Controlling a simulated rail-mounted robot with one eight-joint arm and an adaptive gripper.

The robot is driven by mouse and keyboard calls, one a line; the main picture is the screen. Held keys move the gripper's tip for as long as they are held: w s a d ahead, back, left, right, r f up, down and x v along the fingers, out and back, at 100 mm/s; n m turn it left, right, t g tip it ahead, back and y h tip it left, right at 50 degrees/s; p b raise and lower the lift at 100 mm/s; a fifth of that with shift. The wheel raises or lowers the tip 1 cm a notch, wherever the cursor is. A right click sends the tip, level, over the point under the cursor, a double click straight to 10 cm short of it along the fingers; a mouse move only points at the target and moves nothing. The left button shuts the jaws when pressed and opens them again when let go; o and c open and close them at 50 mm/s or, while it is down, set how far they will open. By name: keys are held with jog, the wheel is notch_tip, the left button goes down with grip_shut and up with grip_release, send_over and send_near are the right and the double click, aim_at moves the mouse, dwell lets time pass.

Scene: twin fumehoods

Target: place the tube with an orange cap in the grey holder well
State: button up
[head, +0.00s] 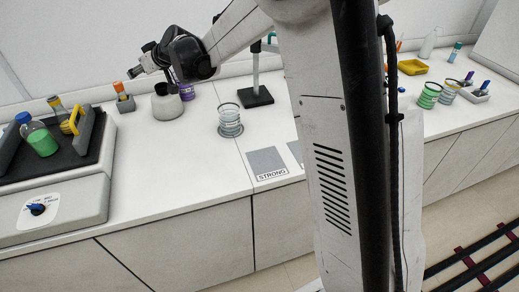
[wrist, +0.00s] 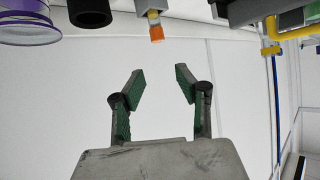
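A tube with an orange cap (head: 118,87) stands upright in a small grey holder (head: 126,104) on the left worktop. In the wrist view the picture is upside down, and the orange cap (wrist: 156,34) points down from the grey holder (wrist: 151,6) at the top. My gripper (wrist: 158,84) is open, with nothing between its green-padded fingers. In the head view my gripper (head: 136,71) is above and slightly right of the tube, apart from it. On the right worktop a grey holder (head: 481,98) has a blue-capped tube in it.
A grey round vessel (head: 167,106) and a purple item (head: 186,91) stand right of the tube. A stirrer or shaker (head: 50,205) with bottles is at left. A glass beaker (head: 230,122) stands mid-worktop. My arm hides part of the centre. The front left worktop is clear.

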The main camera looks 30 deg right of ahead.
jog(key=s+d+r+m+h, duration=0.1)
jog(key=s+d+r, duration=0.15)
jog(key=s, duration=0.35)
jog(key=s+d+r+h, duration=0.1)
jog(key=s+d+r, duration=0.15)
jog(key=s, duration=0.25)
jog(key=s+d+f+m+g+h, duration=0.1)
jog(key=s+d, duration=0.3)
jog(key=s, duration=0.8)
jog(key=s+d+f+m+g+h, duration=0.1)
jog(key=s+d+f, duration=0.3)
jog(key=s, duration=0.7)
jog(key=s+d+f+m+h, duration=0.2)
jog(key=s+d, duration=0.4)
jog(key=s, duration=0.6)
jog(key=shift+s+f+m+g+h, duration=0.2)
jog(key=shift+s+m+g+h, duration=0.2)
jog(key=shift+m, duration=0.3)
